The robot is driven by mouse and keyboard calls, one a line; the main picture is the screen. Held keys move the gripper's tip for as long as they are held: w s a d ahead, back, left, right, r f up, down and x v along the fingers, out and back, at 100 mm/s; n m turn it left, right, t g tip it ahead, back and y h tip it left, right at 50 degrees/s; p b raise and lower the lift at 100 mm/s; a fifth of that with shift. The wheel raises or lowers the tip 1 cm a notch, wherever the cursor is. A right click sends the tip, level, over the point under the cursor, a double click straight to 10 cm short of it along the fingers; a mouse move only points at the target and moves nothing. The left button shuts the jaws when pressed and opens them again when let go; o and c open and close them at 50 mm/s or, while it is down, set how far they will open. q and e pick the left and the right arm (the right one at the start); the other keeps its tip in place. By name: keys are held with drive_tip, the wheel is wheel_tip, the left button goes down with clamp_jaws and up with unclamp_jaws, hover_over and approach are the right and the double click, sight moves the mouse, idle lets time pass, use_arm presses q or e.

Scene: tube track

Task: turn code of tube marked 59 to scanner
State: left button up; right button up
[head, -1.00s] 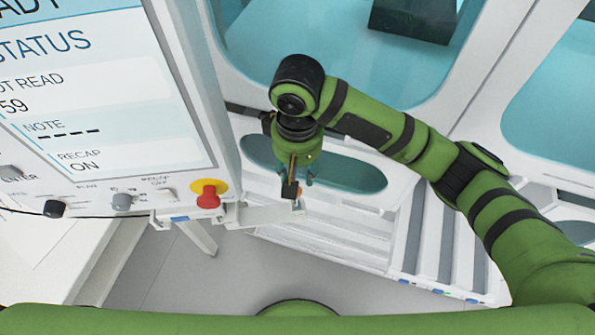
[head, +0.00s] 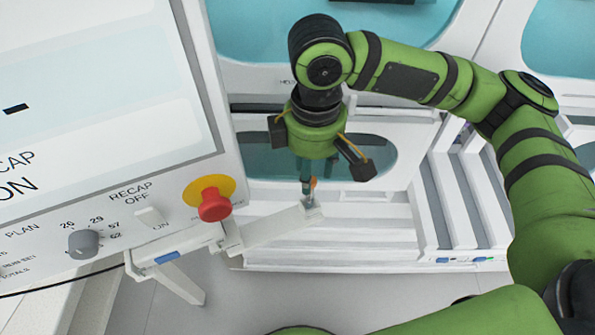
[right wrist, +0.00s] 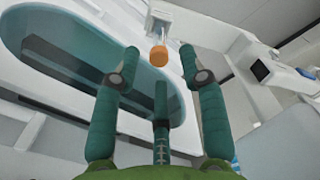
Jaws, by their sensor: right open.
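A tube with an orange cap (right wrist: 158,57) stands in a holder at the end of a white bracket arm (head: 275,226). My right gripper (head: 306,187) points down above the bracket's end. In the right wrist view my right gripper (right wrist: 159,68) is open, with the cap just past its fingertips and between their lines. No finger visibly touches it. My left gripper is not in view.
A panel with a screen (head: 90,100) stands at the left. Under the screen are a red button (head: 214,205), a grey knob (head: 83,243) and a recap switch (head: 150,216). White cabinets with blue-green windows (head: 260,155) stand behind the gripper. White ribbed racks (head: 455,200) lie to the right.

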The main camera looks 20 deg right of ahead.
sight(312, 185)
wheel_tip(312, 185, down, 5)
drive_tip(key=shift+d+r, duration=0.1)
drive_tip(key=shift+d, duration=0.05)
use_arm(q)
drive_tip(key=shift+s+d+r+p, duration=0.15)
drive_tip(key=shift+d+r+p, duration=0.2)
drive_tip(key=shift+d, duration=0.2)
use_arm(e)
drive_tip(key=shift+f, duration=0.65)
clamp_jaws()
drive_tip(key=c, duration=0.8)
unclamp_jaws()
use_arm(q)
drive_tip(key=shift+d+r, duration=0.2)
use_arm(e)
drive_tip(key=shift+r, duration=0.1)
clamp_jaws()
use_arm(q)
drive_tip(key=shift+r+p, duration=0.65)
drive_tip(key=shift+p, duration=0.1)
use_arm(e)
drive_tip(key=shift+r, duration=0.2)
